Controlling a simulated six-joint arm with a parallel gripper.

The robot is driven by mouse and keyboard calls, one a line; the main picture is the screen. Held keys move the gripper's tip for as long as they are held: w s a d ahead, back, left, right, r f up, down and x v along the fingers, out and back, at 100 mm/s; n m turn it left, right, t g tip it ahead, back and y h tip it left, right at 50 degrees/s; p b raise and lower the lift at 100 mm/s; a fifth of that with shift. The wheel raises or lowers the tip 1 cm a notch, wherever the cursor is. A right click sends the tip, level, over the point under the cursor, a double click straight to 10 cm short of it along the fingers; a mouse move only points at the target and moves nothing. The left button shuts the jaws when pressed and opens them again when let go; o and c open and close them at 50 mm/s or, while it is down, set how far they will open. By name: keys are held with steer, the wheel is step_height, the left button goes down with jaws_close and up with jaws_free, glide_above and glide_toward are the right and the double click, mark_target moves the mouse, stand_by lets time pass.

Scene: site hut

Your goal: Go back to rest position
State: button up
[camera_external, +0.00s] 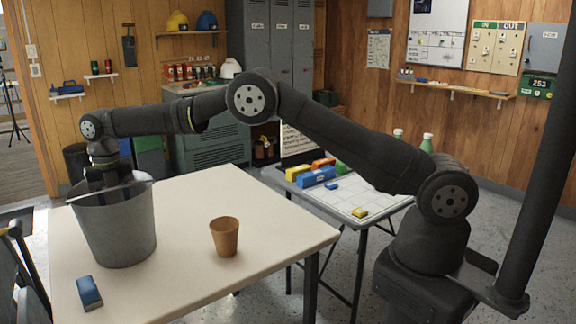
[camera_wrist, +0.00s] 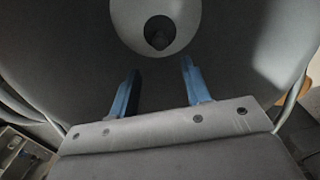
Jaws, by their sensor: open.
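My gripper (camera_wrist: 157,75) points down into a grey metal bucket (camera_external: 118,232) on the left of the pale table. Its two blue fingers stand apart in the wrist view, with nothing between them. The fingertips are hidden by the bucket wall in the external view. In the wrist view, the bucket's dark inside (camera_wrist: 55,50) surrounds the fingers. A pale round thing with a dark middle (camera_wrist: 125,25) lies beyond the fingertips; I cannot tell what it is. My arm reaches out across the table from its base at the right.
A tan cup (camera_external: 224,238) stands right of the bucket. A blue block (camera_external: 89,292) lies at the table's near left. The pale table (camera_external: 190,205) is otherwise clear. A side table (camera_external: 335,200) behind holds coloured blocks. A dark post (camera_external: 540,150) rises beside my base.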

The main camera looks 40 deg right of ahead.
steer(key=shift+f, duration=4.3)
